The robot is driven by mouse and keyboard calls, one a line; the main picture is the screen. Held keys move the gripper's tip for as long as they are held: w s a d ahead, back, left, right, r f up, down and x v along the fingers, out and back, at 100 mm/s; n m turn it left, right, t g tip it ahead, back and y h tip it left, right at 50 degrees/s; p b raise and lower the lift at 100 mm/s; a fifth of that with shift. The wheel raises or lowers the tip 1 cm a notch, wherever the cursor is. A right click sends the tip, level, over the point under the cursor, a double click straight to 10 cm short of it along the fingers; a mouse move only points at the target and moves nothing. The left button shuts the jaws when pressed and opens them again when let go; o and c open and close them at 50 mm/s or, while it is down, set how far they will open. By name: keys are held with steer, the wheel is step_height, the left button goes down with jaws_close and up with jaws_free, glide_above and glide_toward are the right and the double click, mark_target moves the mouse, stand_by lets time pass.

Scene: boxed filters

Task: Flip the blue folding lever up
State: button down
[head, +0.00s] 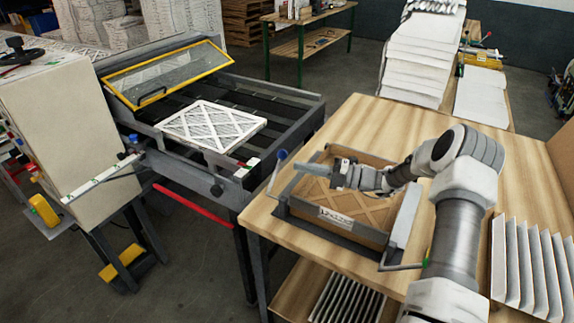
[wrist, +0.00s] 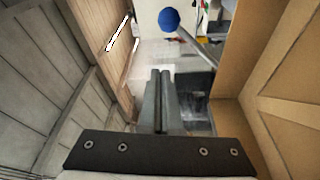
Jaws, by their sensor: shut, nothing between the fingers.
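The folding lever has a blue ball knob (head: 282,154) on a short grey rod at the left end of the box fixture (head: 283,208) on the wooden table. In the wrist view, the blue knob (wrist: 169,19) is at the top centre, with its rod slanting down to the right. My gripper (head: 306,168) is above the left part of the fixture, its fingers pointing left toward the lever. In the wrist view, the fingers (wrist: 160,75) are together and empty, with the knob beyond their tips. They look apart from the lever.
An open cardboard box (head: 350,228) with a filter inside sits in the fixture below my gripper. A grey side plate (head: 405,220) stands to its right. The conveyor machine (head: 290,98) with a white filter (head: 210,125) stands left of the table. Pleated filters (head: 525,265) are at right.

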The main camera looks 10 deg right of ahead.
steer(key=v, duration=0.2)
steer(key=shift+s+d, duration=0.15)
steer(key=shift+d, duration=0.05)
stand_by(0.4)
steer(key=s+a+r+n+g+h+b, duration=0.1)
steer(key=s+a+r+n+g+h, duration=0.3)
steer(key=s+n, duration=0.6)
steer(key=s+a+r+n+g+h, duration=0.3)
steer(key=s+a+r+n+h, duration=0.3)
steer(key=n, duration=0.6)
steer(key=s+d+r+n+t+h, duration=0.2)
steer(key=s+d+r+n+h, duration=0.1)
steer(key=s+n, duration=0.6)
steer(key=s+d+r+n+t+h, duration=0.3)
steer(key=s+d+n+h, duration=0.1)
steer(key=s+n, duration=0.6)
steer(key=shift+s+d+r+n+t+b, duration=0.3)
steer(key=shift+d+r+n+b, duration=0.15)
steer(key=shift+d+n, duration=0.2)
